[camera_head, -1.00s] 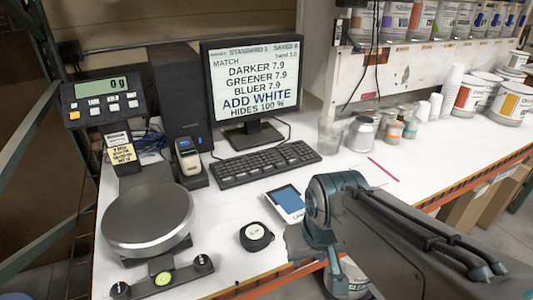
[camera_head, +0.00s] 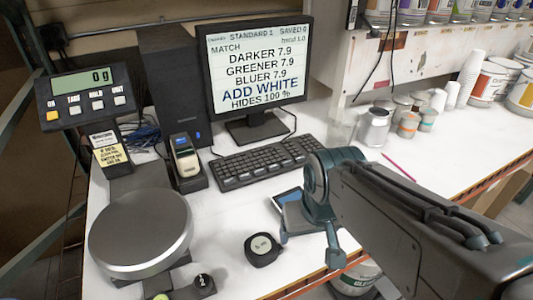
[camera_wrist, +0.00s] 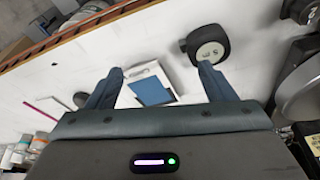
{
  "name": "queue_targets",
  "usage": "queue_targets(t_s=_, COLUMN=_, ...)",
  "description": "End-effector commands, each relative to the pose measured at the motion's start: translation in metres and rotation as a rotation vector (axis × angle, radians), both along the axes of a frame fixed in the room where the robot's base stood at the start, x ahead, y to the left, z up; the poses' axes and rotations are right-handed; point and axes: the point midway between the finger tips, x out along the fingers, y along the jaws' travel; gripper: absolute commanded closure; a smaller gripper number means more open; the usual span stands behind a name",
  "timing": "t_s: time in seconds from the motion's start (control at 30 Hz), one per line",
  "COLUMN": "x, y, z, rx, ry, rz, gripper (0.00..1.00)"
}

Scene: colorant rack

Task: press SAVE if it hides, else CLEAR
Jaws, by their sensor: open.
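The monitor (camera_head: 256,75) reads DARKER 7.9, GREENER 7.9, BLUER 7.9, ADD WHITE, HIDES 100 % and SAVED 0. I can make out no key labelled SAVE or CLEAR. A black keyboard (camera_head: 262,163) lies before the monitor, and a handheld meter (camera_head: 185,155) with a small screen stands in a cradle left of it. My gripper (camera_head: 308,248) is open and empty above the bench's front part. In the wrist view its fingers (camera_wrist: 157,80) are apart, with a white-and-blue card or box (camera_wrist: 150,86) on the bench beyond them.
A scale display (camera_head: 88,96) reads 0 g, above a round pan (camera_head: 141,228) at left. A black tape measure (camera_head: 262,249) lies near my gripper. Cans and cups (camera_head: 373,127) stand at right, with a pink stick (camera_head: 398,167) before them. The bench ends at an orange edge.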

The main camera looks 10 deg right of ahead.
Motion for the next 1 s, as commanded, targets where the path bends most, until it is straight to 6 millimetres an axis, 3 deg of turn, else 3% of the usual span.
queue_targets(t_s=0.03, x=0.0, y=0.0, z=0.0, rx=0.0, ry=0.0, rz=0.0, gripper=0.39)
queue_targets(t_s=0.2, x=0.0, y=0.0, z=0.0, rx=0.0, ry=0.0, rz=0.0, gripper=0.86)
queue_targets(t_s=0.27, x=0.0, y=0.0, z=0.0, rx=0.0, ry=0.0, rz=0.0, gripper=1.0)
queue_targets(t_s=1.0, x=0.0, y=0.0, z=0.0, rx=0.0, ry=0.0, rz=0.0, gripper=1.0)
